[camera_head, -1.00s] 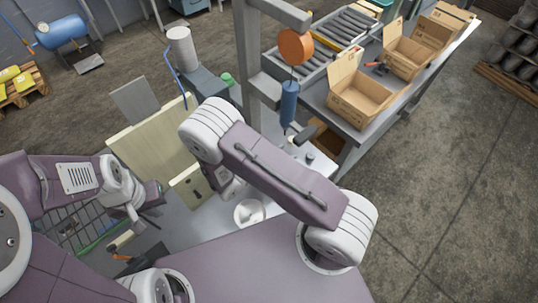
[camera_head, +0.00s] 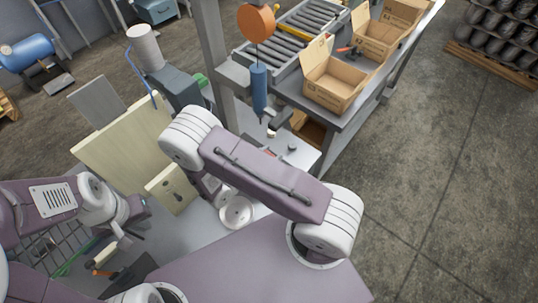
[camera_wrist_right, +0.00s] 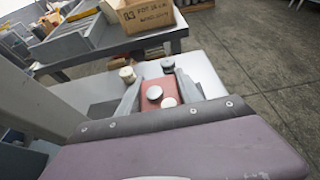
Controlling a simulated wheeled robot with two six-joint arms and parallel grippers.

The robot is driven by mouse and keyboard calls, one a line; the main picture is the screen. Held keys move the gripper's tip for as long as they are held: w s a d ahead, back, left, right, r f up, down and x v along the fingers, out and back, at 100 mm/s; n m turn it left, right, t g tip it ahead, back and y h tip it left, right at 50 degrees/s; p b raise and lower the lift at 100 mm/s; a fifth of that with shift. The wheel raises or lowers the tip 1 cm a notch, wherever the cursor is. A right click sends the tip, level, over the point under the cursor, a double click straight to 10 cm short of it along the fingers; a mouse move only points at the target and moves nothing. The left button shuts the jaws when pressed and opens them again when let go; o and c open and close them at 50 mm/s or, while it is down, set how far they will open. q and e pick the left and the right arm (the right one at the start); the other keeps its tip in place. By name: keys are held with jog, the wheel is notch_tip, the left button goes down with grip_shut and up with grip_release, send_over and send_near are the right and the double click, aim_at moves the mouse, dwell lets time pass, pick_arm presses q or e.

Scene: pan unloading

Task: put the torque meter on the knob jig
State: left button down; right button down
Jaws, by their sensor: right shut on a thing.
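In the right wrist view, my right gripper (camera_wrist_right: 158,90) has its fingers on either side of a red block with pale round pieces on top, which I take to be the torque meter (camera_wrist_right: 143,104). A bit of red, likely the same piece, shows in the head view (camera_head: 268,153) past my right forearm, which hides the right gripper there. Beyond the fingertips stand a dark round knob (camera_wrist_right: 167,65) and a pale cylinder (camera_wrist_right: 127,74); I cannot tell which belongs to the knob jig. My left gripper (camera_head: 132,222) is at the left above the bench, its fingers too unclear to judge.
A blue tool (camera_head: 259,90) hangs from an orange reel (camera_head: 256,22) beside a grey post. A white bowl (camera_head: 236,212) and a cream holed block (camera_head: 170,190) are near my right arm. Cardboard boxes (camera_head: 335,82) stand on the back bench.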

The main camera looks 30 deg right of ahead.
jog(key=shift+a+f, duration=0.2)
jog(key=shift+f, duration=0.1)
jog(key=c, duration=0.8)
grip_release()
jog(key=shift+w+f, duration=0.1)
jog(key=shift+r+p, duration=0.9)
jog(key=shift+r, duration=0.05)
jog(key=shift+s+a+f+b, duration=0.15)
jog(key=shift+s+a+b, duration=0.05)
jog(key=shift+a+b, duration=0.55)
jog(key=v, duration=0.3)
jog(key=b+v, duration=0.1)
jog(key=v, duration=0.6)
jog(key=shift+s+r, duration=0.2)
jog(key=shift+r, duration=0.15)
